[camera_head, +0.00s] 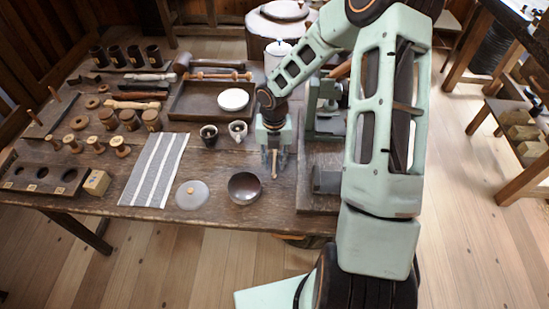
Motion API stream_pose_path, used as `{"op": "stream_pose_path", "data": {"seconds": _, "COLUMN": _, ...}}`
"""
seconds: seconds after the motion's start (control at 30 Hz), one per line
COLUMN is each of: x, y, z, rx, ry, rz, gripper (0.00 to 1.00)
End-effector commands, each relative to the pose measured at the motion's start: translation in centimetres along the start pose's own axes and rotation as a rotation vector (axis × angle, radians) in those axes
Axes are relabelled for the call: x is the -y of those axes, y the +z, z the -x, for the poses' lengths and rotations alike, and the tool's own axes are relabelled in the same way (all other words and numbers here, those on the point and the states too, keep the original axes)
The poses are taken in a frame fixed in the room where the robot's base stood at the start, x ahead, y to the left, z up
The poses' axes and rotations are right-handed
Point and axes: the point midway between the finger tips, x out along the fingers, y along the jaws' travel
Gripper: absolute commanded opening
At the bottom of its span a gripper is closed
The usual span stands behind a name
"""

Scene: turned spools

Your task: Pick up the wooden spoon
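My gripper (273,168) points down over the right part of the wooden table, just right of the dark bowl (244,188). A narrow tan wooden piece shows upright at its fingers. It may be the spoon's handle, but its ends are hidden or too small to make out. I cannot tell whether the fingers are closed on it or it stands behind them. No other thing is clearly a spoon; long turned wooden pieces lie at the back and left of the table.
A striped cloth (154,168) and a grey round lid (192,195) lie left of the bowl. Two small cups (238,131) stand behind it. A dark tray (190,101) holds a white dish (233,99). A green machine (325,105) stands right of my gripper. Spools and jars crowd the left.

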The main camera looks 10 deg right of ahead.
Motion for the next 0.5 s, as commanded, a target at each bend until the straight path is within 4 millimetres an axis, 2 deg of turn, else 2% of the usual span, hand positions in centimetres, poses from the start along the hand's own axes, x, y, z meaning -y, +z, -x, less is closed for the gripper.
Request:
{"op": "stream_pose_path", "data": {"seconds": 0.1, "x": 0.00, "y": -0.05, "z": -1.08, "rx": -0.001, "ry": -0.001, "rz": 0.002, "gripper": 0.27}}
{"op": "stream_pose_path", "data": {"seconds": 0.33, "x": 0.04, "y": 0.00, "z": -1.17, "rx": 0.001, "ry": -0.001, "rz": 0.000, "gripper": 0.27}}
{"op": "stream_pose_path", "data": {"seconds": 0.5, "x": 0.05, "y": -0.01, "z": -1.16, "rx": 0.000, "ry": -0.001, "rz": 0.000, "gripper": 0.09}}
